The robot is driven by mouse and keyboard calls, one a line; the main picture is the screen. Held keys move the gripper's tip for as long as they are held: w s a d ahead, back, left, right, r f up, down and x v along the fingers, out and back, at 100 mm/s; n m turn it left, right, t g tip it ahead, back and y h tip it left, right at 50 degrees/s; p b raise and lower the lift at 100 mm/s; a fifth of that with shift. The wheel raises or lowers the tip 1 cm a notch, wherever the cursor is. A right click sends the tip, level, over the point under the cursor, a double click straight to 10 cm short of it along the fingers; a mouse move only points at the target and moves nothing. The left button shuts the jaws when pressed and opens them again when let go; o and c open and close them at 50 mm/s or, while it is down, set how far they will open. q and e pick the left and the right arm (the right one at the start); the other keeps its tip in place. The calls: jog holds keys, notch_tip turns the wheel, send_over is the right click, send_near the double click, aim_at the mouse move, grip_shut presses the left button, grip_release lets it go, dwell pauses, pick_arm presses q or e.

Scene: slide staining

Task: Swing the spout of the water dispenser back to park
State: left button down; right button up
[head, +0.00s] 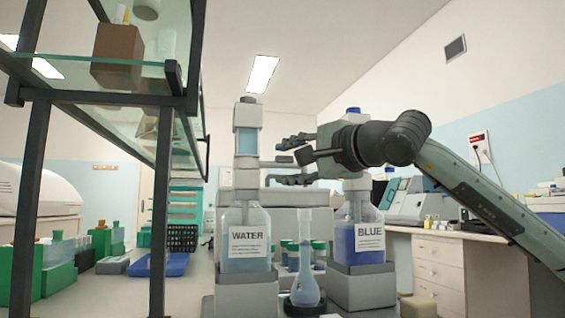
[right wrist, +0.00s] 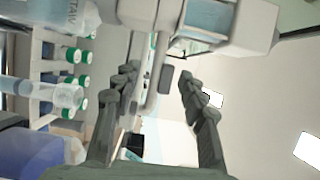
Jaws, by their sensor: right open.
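The water dispenser (head: 245,240) stands upright at the centre, a clear bottle labelled WATER with a tall pump head. Its head (right wrist: 240,22) is at the top of the right wrist view. A pale bar that looks like its spout (right wrist: 157,65) reaches down from the head between my fingers, nearer the left one. My right gripper (head: 284,160) is open just right of the pump head, fingers pointing left. In the right wrist view the fingers (right wrist: 155,78) stand apart on both sides of the bar, and I cannot tell whether either touches it. My left gripper is not in view.
The BLUE dispenser (head: 360,250) stands to the right, its upper part behind my gripper. A flask (head: 304,277) stands between the two bottles, with green-capped bottles (head: 319,251) behind. A glass shelf rack (head: 163,200) stands at left. A blue tray (head: 172,264) lies beyond it.

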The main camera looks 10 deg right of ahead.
jog(key=shift+x, duration=0.9)
grip_shut()
